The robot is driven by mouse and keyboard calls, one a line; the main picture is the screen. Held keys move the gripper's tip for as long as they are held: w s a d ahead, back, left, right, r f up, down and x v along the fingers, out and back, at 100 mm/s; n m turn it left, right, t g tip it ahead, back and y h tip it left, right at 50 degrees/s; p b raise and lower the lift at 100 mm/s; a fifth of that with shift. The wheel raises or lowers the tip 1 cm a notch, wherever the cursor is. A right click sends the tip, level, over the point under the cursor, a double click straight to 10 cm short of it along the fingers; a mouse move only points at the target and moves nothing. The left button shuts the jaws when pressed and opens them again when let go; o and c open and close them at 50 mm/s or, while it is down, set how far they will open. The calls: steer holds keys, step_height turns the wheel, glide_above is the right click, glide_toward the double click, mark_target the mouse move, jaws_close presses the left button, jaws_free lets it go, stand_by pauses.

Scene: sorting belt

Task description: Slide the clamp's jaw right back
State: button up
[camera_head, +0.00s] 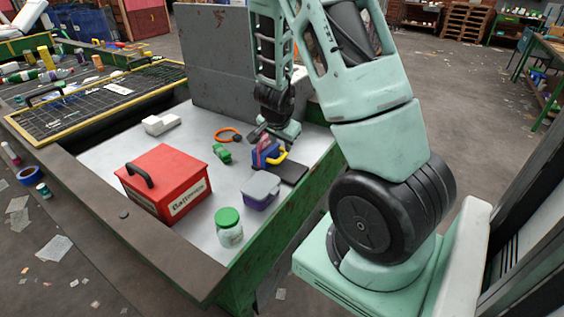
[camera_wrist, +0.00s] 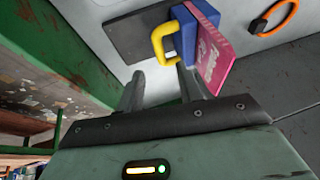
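What I take to be the clamp is a blue block (camera_head: 264,152) with a yellow handle (camera_head: 277,158), at a dark flat plate (camera_head: 293,172) on the pale table. In the wrist view the blue block (camera_wrist: 184,32) has the yellow handle (camera_wrist: 158,45) on its left and a pink lettered piece (camera_wrist: 208,45) against its right. My gripper (camera_wrist: 161,76) is open and empty. The handle is just ahead of the gap between its fingers; the right finger is close to the blue block, contact unclear. In the head view my gripper (camera_head: 262,132) is just behind the clamp, fingertips partly hidden.
A red box (camera_head: 167,182), a grey-lidded purple tub (camera_head: 260,190) and a green-lidded jar (camera_head: 229,229) stand in front of the clamp. A small green object (camera_head: 221,153) and an orange ring (camera_head: 228,134) lie to its left. A grey panel (camera_head: 215,60) rises behind.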

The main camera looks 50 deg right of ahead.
mark_target(283, 156)
steer(key=b+x, duration=0.1)
steer(key=x, duration=0.5)
steer(key=shift+w+d+f+b, duration=0.1)
steer(key=shift+d+f+b, duration=0.05)
steer(key=shift+f+b, duration=0.2)
jaws_close()
